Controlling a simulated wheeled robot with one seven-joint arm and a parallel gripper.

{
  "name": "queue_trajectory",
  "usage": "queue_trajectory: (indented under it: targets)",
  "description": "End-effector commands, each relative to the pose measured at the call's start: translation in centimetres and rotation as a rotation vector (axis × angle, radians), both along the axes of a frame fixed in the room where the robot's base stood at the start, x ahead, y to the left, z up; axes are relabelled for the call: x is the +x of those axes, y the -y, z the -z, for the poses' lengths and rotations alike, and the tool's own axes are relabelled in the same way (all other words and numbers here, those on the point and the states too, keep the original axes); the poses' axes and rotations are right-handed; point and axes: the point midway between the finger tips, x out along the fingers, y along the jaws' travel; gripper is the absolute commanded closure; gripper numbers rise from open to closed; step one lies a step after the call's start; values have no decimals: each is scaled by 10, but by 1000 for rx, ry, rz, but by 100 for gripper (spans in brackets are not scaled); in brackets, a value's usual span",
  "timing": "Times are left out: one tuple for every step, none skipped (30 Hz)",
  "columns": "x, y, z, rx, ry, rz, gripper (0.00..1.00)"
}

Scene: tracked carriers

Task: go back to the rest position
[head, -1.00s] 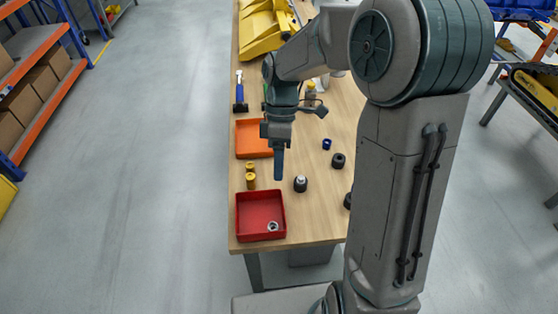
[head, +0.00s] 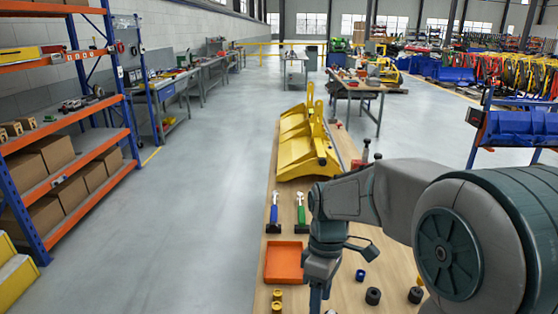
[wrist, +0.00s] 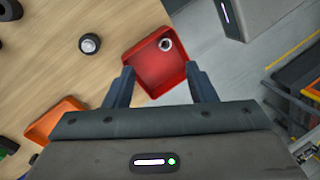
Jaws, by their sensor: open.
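My gripper (wrist: 161,88) is open in the wrist view, its two fingers apart with nothing between them. It hangs above the wooden table (wrist: 55,55). A red tray (wrist: 150,72) lies below and beyond the fingertips, with a small metal ring-like part (wrist: 166,45) inside near one corner. In the head view my arm reaches out over the table (head: 345,285), and my fingertips are cut off by the bottom edge.
An orange tray (head: 284,262), two brushes or hammer-like tools (head: 273,213), yellow cylinders (head: 277,295) and dark round parts (head: 373,296) are on the table. Yellow buckets (head: 305,150) stand at its far end. A shelf rack (head: 70,150) is on the left; the floor (head: 210,200) between is clear.

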Motion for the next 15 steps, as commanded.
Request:
queue_trajectory:
  targets:
    - [-8, 5, -8, -32, 44, 72, 49]
    - [-12, 8, -12, -49, 70, 119, 49]
    - [-18, 12, -17, -69, 102, 185, 49]
    - [-23, 15, -20, -81, 127, 235, 49]
    - [-27, 18, -23, -93, 151, 285, 49]
    - [-33, 22, -27, -104, 184, 351, 49]
    - [-38, 25, -30, -112, 208, 399, 49]
    - [-42, 28, -32, -117, 233, 451, 49]
    - [-48, 32, -36, -121, 265, 517, 49]
    - [-53, 35, -38, -122, 289, 569, 49]
    - [-58, 38, -40, -122, 311, 617, 49]
    - [-63, 41, -42, -118, 341, 684, 49]
    - [-68, 44, -44, -113, 362, 733, 49]
    - [-72, 46, -45, -108, 381, 781, 49]
    - [-77, 49, -46, -98, 404, 839, 49]
